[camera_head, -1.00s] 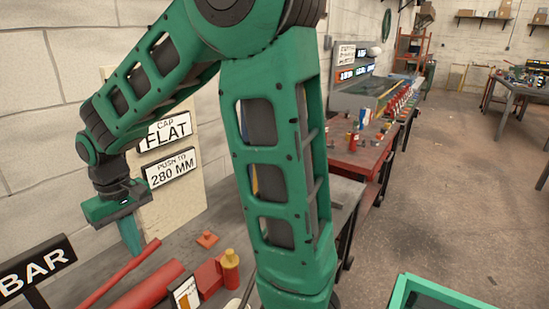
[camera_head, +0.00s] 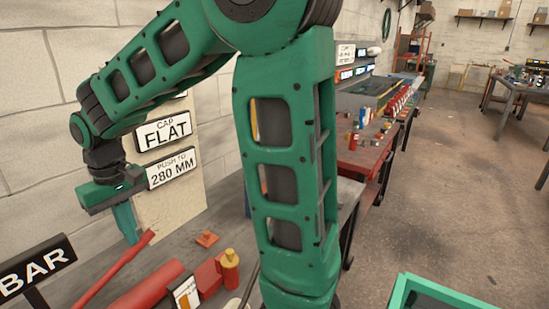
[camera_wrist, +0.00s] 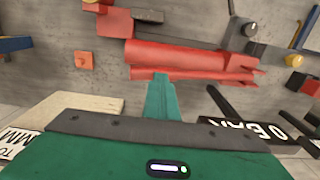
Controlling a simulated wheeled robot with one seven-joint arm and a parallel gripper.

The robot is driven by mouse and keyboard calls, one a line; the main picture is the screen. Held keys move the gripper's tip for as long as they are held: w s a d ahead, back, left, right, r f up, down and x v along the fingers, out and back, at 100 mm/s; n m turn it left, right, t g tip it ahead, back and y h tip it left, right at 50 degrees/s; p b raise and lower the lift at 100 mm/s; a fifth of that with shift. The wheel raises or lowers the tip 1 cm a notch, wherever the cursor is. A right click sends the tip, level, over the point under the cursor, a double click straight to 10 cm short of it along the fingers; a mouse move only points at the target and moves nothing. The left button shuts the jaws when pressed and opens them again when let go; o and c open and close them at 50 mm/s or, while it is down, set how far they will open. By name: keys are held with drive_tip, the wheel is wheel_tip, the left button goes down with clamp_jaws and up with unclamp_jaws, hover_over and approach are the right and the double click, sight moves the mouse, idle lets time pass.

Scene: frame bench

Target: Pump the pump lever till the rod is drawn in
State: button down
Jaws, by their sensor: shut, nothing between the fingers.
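The red pump lever (camera_head: 112,270) is a thin bar that slants up from the lower left towards the wall in the head view. It also shows in the wrist view (camera_wrist: 205,74), beside the thicker red pump body (camera_wrist: 180,54). The pump body (camera_head: 150,288) lies on the bench in the head view. My gripper (camera_head: 133,240) is shut and empty, its fingers pointing down at the lever's raised end. In the wrist view the fingertips (camera_wrist: 160,76) overlap the lever near its end; I cannot tell whether they touch. I cannot make out the rod.
A red block (camera_head: 207,277) with a yellow-capped part (camera_head: 231,268) stands right of the pump. An orange pad (camera_head: 207,238) lies on the bench. A BAR sign (camera_head: 37,268) stands at lower left. A board with CAP FLAT (camera_head: 165,131) and 280 MM (camera_head: 171,168) signs stands behind my gripper.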

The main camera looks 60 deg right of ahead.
drive_tip(key=shift+f, duration=3.95)
drive_tip(key=shift+r, duration=3.95)
drive_tip(key=shift+r, duration=2.5)
drive_tip(key=shift+d, duration=0.1)
